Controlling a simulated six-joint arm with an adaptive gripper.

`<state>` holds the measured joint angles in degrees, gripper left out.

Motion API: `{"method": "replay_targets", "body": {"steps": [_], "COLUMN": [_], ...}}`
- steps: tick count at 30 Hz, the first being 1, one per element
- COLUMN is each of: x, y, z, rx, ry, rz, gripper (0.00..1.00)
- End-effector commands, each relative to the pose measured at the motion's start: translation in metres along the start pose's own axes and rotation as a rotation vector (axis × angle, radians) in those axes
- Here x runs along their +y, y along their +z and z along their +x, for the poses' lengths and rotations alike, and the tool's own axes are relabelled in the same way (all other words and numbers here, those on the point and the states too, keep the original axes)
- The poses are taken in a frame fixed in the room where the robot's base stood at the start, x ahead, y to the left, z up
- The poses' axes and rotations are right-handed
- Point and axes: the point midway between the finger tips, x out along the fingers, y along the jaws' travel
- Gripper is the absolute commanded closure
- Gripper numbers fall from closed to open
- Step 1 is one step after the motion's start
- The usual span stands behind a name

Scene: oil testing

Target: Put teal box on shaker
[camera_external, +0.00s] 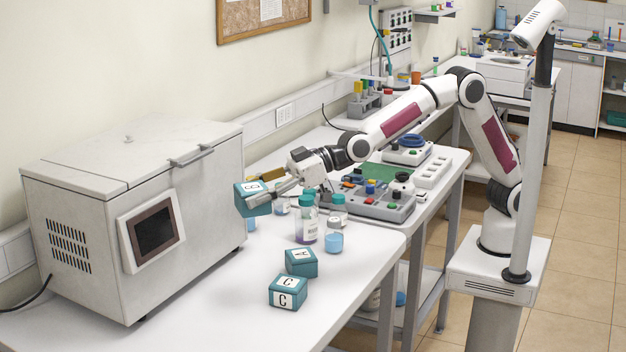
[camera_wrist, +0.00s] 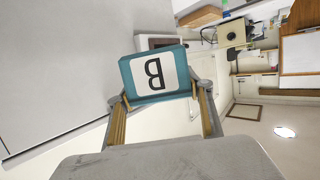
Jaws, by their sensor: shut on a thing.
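A teal box with a white label marked B (camera_external: 256,203) is held up in the air by my gripper (camera_external: 270,193), beside the front right corner of the large grey machine. The box is tilted. In the wrist view the box (camera_wrist: 155,73) sits between the two fingertips of my gripper (camera_wrist: 160,95), which are shut on its sides. Two more teal boxes, marked A (camera_external: 301,263) and C (camera_external: 288,291), stand on the white table. I cannot tell for sure which device is the shaker.
The large grey machine (camera_external: 80,200) with a dark screen fills the table's left. The front table surface is mostly clear.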

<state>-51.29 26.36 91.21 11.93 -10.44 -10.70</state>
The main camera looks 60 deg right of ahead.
Motion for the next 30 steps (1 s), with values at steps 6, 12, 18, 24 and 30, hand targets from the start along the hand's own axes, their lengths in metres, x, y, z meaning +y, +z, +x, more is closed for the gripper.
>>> {"method": "replay_targets", "body": {"steps": [6, 12, 18, 24, 30], "x": [-0.022, -0.045, -0.076, -0.119, -0.152], "y": [0.01, 0.024, 0.046, 0.08, 0.109], "z": [0.012, 0.025, 0.041, 0.059, 0.07], "rx": [0.001, -0.001, -0.004, -0.006, -0.004], "ry": [0.0, 0.007, 0.02, 0.038, 0.055], "rz": [0.003, 0.006, 0.008, 0.01, 0.013], "gripper": [0.72, 0.72, 0.72, 0.72, 0.72]}}
